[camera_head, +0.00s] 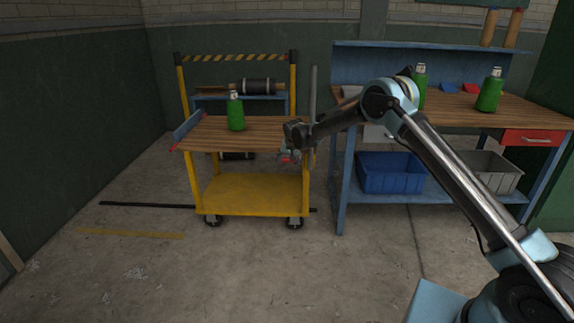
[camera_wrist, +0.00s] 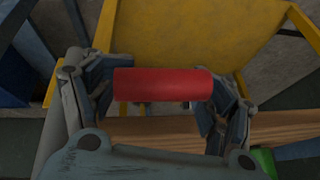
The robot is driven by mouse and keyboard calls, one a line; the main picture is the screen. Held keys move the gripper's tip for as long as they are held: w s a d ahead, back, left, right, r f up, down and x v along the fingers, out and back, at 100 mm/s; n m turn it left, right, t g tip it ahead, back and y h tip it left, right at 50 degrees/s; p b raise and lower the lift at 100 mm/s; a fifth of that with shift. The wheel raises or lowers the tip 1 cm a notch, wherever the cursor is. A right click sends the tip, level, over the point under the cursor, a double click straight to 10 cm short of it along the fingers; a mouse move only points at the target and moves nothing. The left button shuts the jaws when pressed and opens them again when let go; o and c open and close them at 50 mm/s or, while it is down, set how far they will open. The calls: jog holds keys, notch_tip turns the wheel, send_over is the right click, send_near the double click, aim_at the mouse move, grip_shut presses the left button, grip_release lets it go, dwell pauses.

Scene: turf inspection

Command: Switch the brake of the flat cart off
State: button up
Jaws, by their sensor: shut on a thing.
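The flat cart (camera_head: 255,195) has a yellow frame, a yellow lower deck, a wooden upper shelf and dark wheels. It stands left of centre in the head view. Its yellow deck (camera_wrist: 230,30) fills the top of the wrist view. My gripper (camera_head: 288,157) is at the cart's right front, just below the upper shelf edge. In the wrist view a red cylindrical handle (camera_wrist: 163,84) lies crosswise between both fingers, and my gripper (camera_wrist: 162,92) is shut on it. The handle looks like the brake lever. Its mount and brake position are hidden.
A green bottle (camera_head: 236,112) stands on the cart's upper shelf. A blue workbench (camera_head: 342,190) is close on the right, with more green bottles on top and a blue bin (camera_head: 390,174) below. The floor in front of the cart is clear.

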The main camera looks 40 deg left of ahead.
jog(key=shift+w+d+r, duration=0.1)
jog(key=shift+w+d, duration=0.05)
jog(key=shift+w, duration=0.1)
jog(key=o, duration=1.6)
jog(key=shift+v, duration=5.95)
